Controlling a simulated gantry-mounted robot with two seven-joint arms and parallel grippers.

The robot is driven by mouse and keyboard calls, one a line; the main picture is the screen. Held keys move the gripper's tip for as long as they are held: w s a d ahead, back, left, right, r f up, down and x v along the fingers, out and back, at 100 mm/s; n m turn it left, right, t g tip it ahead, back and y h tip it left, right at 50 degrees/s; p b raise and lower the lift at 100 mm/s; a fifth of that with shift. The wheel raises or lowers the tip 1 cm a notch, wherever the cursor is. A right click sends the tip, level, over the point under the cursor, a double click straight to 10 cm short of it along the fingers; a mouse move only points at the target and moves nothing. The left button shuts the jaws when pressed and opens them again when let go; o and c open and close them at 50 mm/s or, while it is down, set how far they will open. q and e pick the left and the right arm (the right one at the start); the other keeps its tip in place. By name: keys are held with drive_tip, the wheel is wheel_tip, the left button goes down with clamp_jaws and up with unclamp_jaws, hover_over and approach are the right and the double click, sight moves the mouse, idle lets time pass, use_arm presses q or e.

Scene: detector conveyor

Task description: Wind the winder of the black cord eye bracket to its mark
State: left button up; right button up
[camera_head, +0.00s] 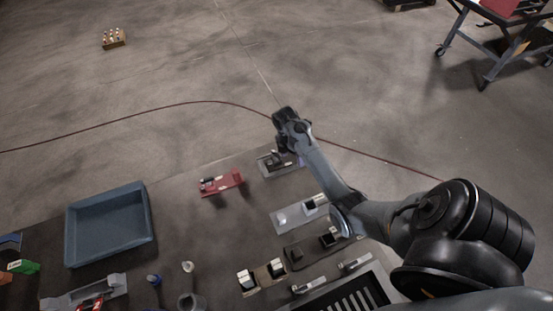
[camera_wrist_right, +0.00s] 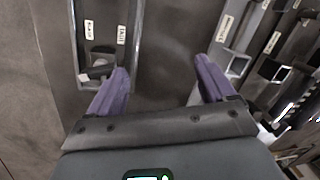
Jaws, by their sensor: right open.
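My right gripper (camera_head: 284,150) is over the far edge of the table in the head view, above a grey plate (camera_head: 267,171) that carries a dark bracket. The gripper partly hides that bracket. In the right wrist view, the purple fingers of the right gripper (camera_wrist_right: 160,78) are apart with nothing between them. The plate (camera_wrist_right: 84,12) shows there at upper left, with white labels on it. A dark block with a small pale-tipped lever (camera_wrist_right: 98,72) sits on its near end, close to the left finger. My left gripper is not in view.
A red bracket (camera_head: 222,183) lies left of the plate. A blue-grey tray (camera_head: 148,214) stands farther left. More fixtures, including a plate with a pale block (camera_head: 287,217), stand under and beside my right forearm. Table between tray and red bracket is clear.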

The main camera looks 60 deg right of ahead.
wheel_tip(320, 180, up, 4)
drive_tip(key=r+t+b, duration=0.1)
drive_tip(key=t+b, duration=0.1)
hover_over(277, 154)
wheel_tip(277, 154, down, 10)
drive_tip(key=shift+w+f, duration=0.15)
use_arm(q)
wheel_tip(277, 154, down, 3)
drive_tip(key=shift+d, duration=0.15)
use_arm(e)
drive_tip(key=shift+m, duration=0.3)
drive_tip(key=c, duration=1.1)
